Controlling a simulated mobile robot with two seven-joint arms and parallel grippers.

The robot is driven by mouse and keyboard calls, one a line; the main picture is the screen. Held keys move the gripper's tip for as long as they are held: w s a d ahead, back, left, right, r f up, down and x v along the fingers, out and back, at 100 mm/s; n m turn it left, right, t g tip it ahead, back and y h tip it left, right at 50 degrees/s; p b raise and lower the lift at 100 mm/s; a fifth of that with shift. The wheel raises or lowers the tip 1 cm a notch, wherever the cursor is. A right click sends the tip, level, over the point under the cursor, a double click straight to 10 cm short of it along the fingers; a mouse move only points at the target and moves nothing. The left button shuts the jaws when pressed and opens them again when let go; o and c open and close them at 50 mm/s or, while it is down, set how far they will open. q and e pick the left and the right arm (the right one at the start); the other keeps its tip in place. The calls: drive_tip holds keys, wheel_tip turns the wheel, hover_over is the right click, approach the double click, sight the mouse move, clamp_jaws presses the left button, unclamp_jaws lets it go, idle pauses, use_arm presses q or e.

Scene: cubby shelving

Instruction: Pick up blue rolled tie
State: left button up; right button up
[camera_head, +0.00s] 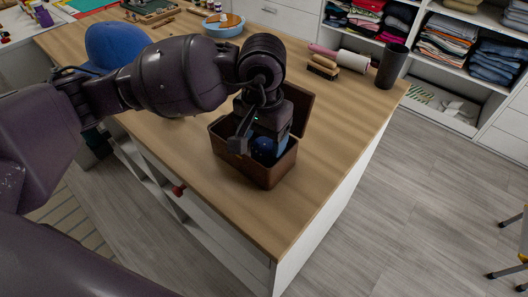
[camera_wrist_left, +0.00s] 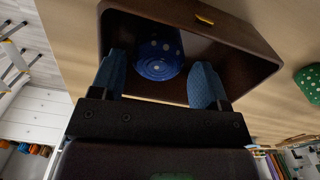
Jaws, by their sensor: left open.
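The blue rolled tie (camera_head: 263,147) lies inside an open brown box (camera_head: 268,176) on the wooden island top. In the left wrist view the tie (camera_wrist_left: 160,54) is dark blue with light dots, its rolled end facing the camera. My left gripper (camera_head: 252,141) reaches down into the box from above and partly hides the tie. In the left wrist view its two blue-padded fingers (camera_wrist_left: 158,82) are apart, one on each side of the tie's near end, with visible gaps. The box (camera_wrist_left: 265,68) surrounds the tie and fingertips. My right gripper is not in view.
The box lid (camera_head: 300,104) stands open at the back. A green dotted roll (camera_wrist_left: 308,84) lies outside the box. A blue hat (camera_head: 116,44), a blue bowl (camera_head: 222,27), brushes (camera_head: 323,66) and a dark cup (camera_head: 391,66) stand farther back. The top right of the box is clear.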

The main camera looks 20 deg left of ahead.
sight(262, 146)
use_arm(q)
drive_tip(key=f, duration=0.4)
drive_tip(key=shift+s+f, duration=0.2)
drive_tip(key=shift+f, duration=0.2)
drive_tip(key=shift+c, duration=0.2)
drive_tip(key=c, duration=0.7)
drive_tip(key=shift+o, duration=0.2)
drive_tip(key=shift+r, duration=0.15)
